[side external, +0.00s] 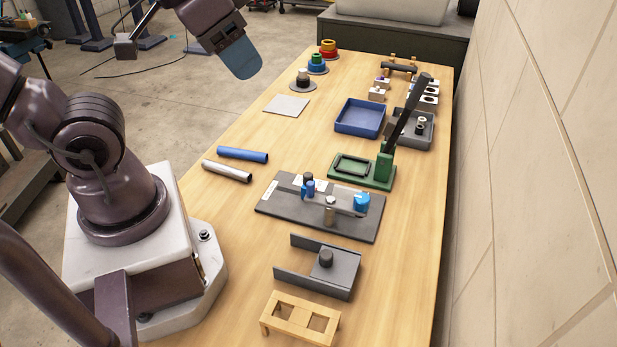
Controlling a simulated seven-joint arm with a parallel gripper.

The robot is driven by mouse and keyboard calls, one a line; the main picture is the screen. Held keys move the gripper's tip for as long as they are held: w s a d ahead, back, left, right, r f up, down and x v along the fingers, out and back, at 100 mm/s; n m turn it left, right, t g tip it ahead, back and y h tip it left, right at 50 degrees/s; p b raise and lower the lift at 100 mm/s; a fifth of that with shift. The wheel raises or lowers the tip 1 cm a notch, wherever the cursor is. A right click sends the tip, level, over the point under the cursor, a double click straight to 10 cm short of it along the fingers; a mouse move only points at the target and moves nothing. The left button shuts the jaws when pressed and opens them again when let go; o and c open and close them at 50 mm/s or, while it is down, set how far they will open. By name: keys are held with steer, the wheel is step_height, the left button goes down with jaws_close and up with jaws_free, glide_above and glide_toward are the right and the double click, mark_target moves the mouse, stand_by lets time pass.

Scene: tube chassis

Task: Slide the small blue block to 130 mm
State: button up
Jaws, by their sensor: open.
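A dark grey plate (285,215) lies on the table with a raised grey rail along it. A small blue piece (309,189) with a dark top is at the rail's left part. A brighter blue, rounded piece (361,202) is at its right end. Which of the two is the small blue block is not certain, and no millimetre marks are readable. A tan and grey post (329,212) stands in front of the rail. My gripper (240,60) is at the top, above the floor and table's far left edge, well away from the plate. It is open, with nothing seen in it.
A green press (375,178) with a tall black lever stands just behind the plate. A grey channel (330,272) and wooden frame (300,318) are in front. Blue and white tubes (242,155) lie left. A blue tray (360,118) is farther back.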

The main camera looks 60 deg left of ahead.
stand_by(0.4)
steer(key=shift+o, duration=0.4)
steer(key=n+g, duration=0.2)
steer(key=g, duration=0.4)
glide_toward(308, 174)
steer(key=f, duration=1)
steer(key=shift+s+d, duration=0.1)
steer(key=shift+s, duration=0.1)
steer(key=shift+c, duration=0.4)
steer(key=shift+r, duration=0.1)
jaws_close()
